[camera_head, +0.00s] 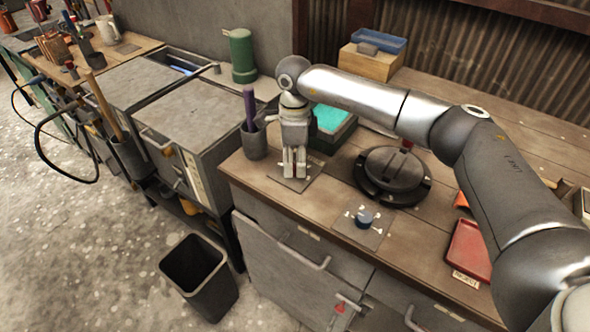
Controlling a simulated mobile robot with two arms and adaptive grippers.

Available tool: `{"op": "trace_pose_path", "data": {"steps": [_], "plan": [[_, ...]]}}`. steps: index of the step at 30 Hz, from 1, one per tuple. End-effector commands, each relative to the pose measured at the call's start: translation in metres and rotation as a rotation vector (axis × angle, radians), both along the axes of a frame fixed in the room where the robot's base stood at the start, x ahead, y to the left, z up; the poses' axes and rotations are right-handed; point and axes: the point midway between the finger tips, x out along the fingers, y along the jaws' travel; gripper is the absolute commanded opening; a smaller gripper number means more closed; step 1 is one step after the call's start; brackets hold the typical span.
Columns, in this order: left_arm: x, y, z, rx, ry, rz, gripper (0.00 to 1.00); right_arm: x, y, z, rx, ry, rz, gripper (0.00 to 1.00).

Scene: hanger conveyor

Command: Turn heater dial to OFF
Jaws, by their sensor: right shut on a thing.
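My right gripper (294,172) reaches down at the left end of the wooden bench. Its fingers are shut on a dial whose knob they hide. The square grey plate (306,182) of this dial shows around the fingertips. I cannot read the marks or tell either dial's setting. My left gripper is not in view.
A round dark lidded device (393,174) stands right of the gripper. A cup (254,142) with a purple handle and a teal-filled tray (330,119) are close by. A red tray (468,247) lies at the right. A black bin (198,276) stands on the floor.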

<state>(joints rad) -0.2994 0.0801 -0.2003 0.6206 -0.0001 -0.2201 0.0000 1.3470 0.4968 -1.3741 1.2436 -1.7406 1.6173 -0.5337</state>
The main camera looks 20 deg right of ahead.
Motion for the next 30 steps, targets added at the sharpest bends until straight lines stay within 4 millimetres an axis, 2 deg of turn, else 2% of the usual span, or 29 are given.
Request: {"op": "trace_pose_path", "data": {"steps": [1, 12, 21, 30], "plan": [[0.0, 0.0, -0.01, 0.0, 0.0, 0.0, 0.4, 0.002, 0.0, -0.003, 0.001, -0.007, 0.045, 0.06], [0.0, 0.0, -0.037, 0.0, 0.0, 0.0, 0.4, 0.001, 0.001, -0.001, 0.001, -0.006, 0.393, 0.06], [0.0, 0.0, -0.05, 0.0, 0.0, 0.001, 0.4, 0.001, 0.002, 0.0, 0.001, -0.006, 0.625, 0.06], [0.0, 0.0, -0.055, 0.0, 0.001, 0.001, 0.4, 0.0, 0.002, 0.001, 0.001, -0.004, 0.756, 0.06]]}}
